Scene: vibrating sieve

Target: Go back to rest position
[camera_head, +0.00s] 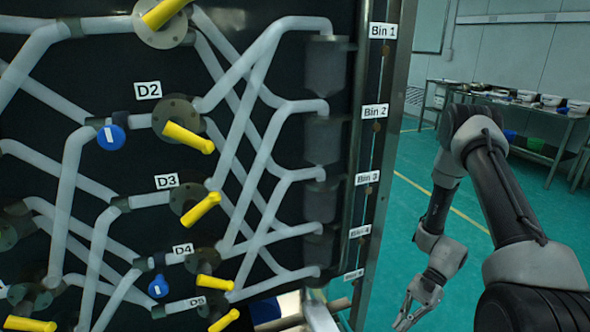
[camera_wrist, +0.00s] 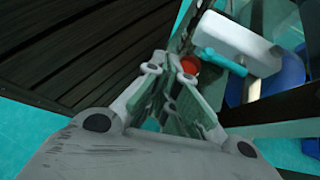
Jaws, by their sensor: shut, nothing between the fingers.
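My gripper (camera_head: 408,318) hangs low at the bottom right of the head view, to the right of the sieve panel's metal frame and apart from it. My arm bends down to it from the right edge. In the wrist view my gripper (camera_wrist: 178,68) points away from the camera, its fingers converging at the tips, shut and holding nothing. A small red round part (camera_wrist: 190,64) shows just behind the fingertips; I cannot tell what it belongs to.
The panel (camera_head: 225,60) carries white pipes, yellow handles (camera_head: 188,138) and blue knobs (camera_head: 111,138). Bins labelled Bin 1 (camera_head: 382,31) downward line its right side. A table with containers (camera_head: 515,105) stands at the back right. Green floor (camera_head: 410,165) between is clear. A white-and-blue object (camera_wrist: 245,45) is near the gripper.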

